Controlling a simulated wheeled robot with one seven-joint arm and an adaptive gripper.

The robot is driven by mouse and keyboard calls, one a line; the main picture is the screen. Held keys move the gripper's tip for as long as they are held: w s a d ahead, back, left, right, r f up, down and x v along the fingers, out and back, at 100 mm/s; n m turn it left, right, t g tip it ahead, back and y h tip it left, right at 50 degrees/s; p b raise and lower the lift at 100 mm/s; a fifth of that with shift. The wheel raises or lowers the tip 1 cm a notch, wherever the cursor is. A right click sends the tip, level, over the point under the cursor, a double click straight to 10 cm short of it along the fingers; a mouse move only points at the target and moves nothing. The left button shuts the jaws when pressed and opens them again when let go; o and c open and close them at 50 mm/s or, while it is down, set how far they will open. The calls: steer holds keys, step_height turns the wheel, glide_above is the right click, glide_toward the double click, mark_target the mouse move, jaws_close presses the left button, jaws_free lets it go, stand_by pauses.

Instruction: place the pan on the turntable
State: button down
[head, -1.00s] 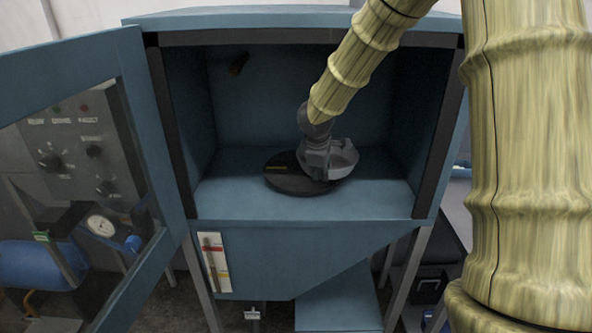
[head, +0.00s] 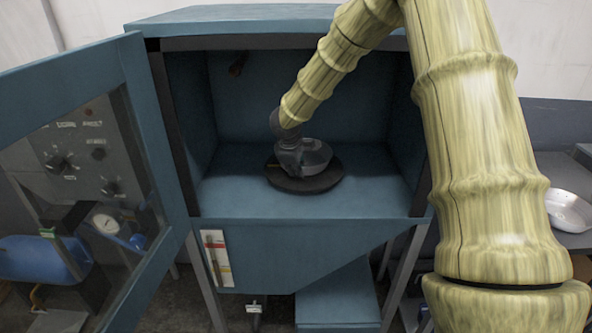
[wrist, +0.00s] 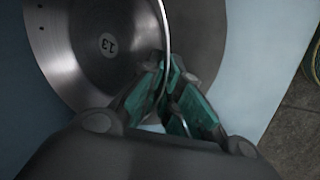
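The grey metal pan (head: 318,153) is inside the blue cabinet, over the dark round turntable (head: 290,184). In the wrist view the pan (wrist: 82,45) shows its shiny inside with a "13" label. The turntable (wrist: 205,30) shows behind it as a dark grey disc. My gripper (head: 298,160) is at the pan's left side. In the wrist view my gripper's green-padded fingers (wrist: 168,75) are closed on the pan's rim, one on each side. The pan looks about level and low over the turntable; I cannot tell whether it touches.
The cabinet door (head: 100,150) stands open at the left. The cabinet's side walls and top edge surround my arm. Another light pan (head: 568,210) sits on a grey table at the right. The cabinet floor (head: 365,190) is clear around the turntable.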

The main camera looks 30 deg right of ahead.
steer(key=shift+f, duration=0.45)
steer(key=shift+f, duration=0.1)
steer(key=c, duration=1.6)
jaws_free()
steer(key=shift+c, duration=0.2)
steer(key=b+v, duration=0.2)
steer(key=v, duration=1)
